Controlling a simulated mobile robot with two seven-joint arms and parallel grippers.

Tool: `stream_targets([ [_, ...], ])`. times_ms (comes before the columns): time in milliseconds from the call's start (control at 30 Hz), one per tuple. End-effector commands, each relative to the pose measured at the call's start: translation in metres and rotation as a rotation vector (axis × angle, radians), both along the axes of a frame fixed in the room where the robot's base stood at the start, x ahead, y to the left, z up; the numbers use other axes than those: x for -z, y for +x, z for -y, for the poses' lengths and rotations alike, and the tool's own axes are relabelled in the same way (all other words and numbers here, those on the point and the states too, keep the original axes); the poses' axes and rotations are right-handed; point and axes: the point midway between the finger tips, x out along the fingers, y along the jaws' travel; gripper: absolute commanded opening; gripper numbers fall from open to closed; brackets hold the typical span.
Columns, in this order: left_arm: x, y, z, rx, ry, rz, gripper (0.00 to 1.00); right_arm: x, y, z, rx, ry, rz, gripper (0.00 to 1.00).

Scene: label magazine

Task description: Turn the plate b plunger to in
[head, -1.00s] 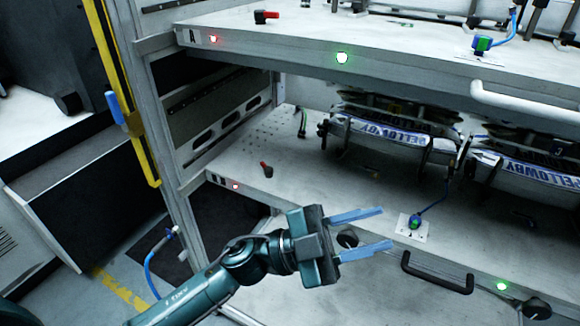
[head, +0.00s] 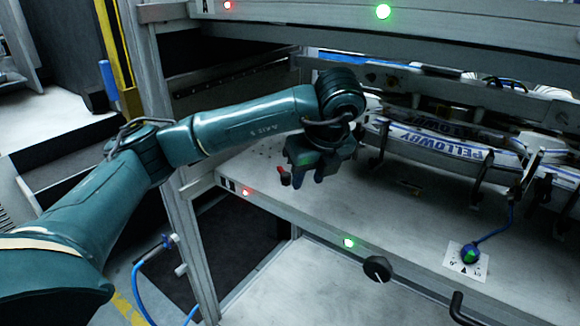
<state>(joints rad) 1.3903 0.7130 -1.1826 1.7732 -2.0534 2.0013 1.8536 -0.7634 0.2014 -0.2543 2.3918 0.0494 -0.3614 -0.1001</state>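Plate B is the lower shelf plate (head: 400,228), with a mark and a red light (head: 245,193) at its front left corner. Its plunger (head: 284,177), small and dark with a red top, stands near that corner, partly hidden by my gripper. My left gripper (head: 309,177) points down over the plate, just right of the plunger in the picture. Its blue fingers look apart, with nothing seen between them. I cannot tell whether a finger touches the plunger. My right gripper is not in view.
The upper shelf (head: 300,28) hangs above my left arm. Magazines with blue lettering (head: 430,148) stand behind and right of the gripper.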

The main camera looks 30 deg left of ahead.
Motion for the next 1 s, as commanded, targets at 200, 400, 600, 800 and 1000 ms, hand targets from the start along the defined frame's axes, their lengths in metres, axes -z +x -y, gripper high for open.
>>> stream_targets([
  [200, 0.0, 0.023, -0.035, -0.005, -0.002, 0.0, 0.33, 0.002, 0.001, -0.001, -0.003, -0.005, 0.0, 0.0],
  [400, 0.0, 0.048, -0.071, -0.003, -0.005, -0.002, 0.33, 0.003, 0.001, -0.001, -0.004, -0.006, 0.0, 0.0],
  [600, 0.017, 0.065, -0.096, 0.004, -0.003, -0.007, 0.33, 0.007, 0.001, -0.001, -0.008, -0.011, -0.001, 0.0],
  [800, 0.04, 0.071, -0.103, 0.006, -0.004, -0.005, 0.33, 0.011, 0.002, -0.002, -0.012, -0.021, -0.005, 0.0],
  [1000, 0.047, 0.073, -0.106, 0.006, -0.005, -0.002, 0.33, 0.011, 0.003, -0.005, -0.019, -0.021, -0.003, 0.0],
])
